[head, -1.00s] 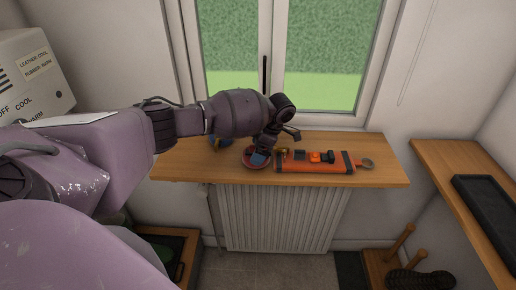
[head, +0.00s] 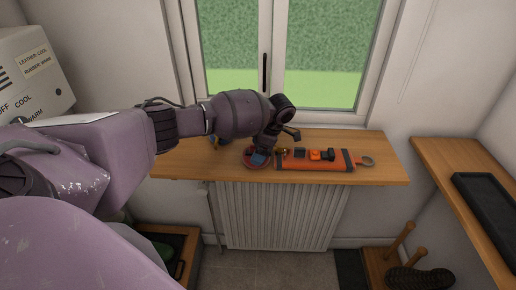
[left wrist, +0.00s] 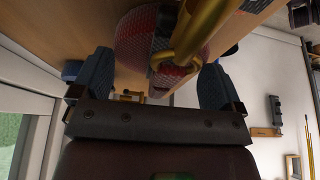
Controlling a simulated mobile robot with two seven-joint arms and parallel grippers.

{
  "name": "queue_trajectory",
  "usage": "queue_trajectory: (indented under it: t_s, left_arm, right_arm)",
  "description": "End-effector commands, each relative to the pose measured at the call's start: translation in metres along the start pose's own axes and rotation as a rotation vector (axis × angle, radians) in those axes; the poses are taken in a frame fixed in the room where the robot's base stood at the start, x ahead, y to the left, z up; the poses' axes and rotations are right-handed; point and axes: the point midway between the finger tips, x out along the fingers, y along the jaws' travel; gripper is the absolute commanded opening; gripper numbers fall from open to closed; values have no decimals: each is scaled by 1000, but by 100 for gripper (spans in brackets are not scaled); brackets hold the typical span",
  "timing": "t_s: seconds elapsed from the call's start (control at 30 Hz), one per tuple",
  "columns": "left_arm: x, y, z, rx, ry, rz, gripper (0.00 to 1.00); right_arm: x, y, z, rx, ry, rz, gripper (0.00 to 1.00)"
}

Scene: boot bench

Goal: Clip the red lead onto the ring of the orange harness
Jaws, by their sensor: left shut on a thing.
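The orange harness (head: 310,164) lies flat on the wooden sill, with its metal ring (head: 367,161) at its right end. The red lead (head: 251,163) is a coil left of the harness, partly hidden by my left gripper (head: 260,158). In the left wrist view my left gripper (left wrist: 154,82) has its blue fingertips either side of the red lead (left wrist: 135,42), shut on it. Its brass clip (left wrist: 205,28) shows large, close to the camera. The exact contact with the fingers is hard to see. My right gripper is not in view.
The sill (head: 385,148) is bare around the harness ring. The window (head: 325,60) stands behind it, and a radiator (head: 275,215) is below. A bench with a black tray (head: 490,215) is at the right.

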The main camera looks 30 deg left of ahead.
Motion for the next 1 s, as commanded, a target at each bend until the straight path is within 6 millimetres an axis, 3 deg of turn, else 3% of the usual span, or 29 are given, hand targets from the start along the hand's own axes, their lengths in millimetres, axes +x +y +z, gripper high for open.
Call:
queue_trajectory:
  t_s: [0.43,0.47,0.5,0.77,1.0]
  left_arm:
    - [0,0,0,-1,0,1,65]
    - [0,0,0,-1,0,1,97]
    - [0,0,0,-1,0,1,100]
    - [-1,0,0,0,0,0,100]
    - [-31,0,1,0,-3,3,100]
  right_arm:
    - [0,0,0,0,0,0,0]
    - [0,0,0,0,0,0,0]
    - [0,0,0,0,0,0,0]
    - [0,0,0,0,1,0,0]
    - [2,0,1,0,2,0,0]
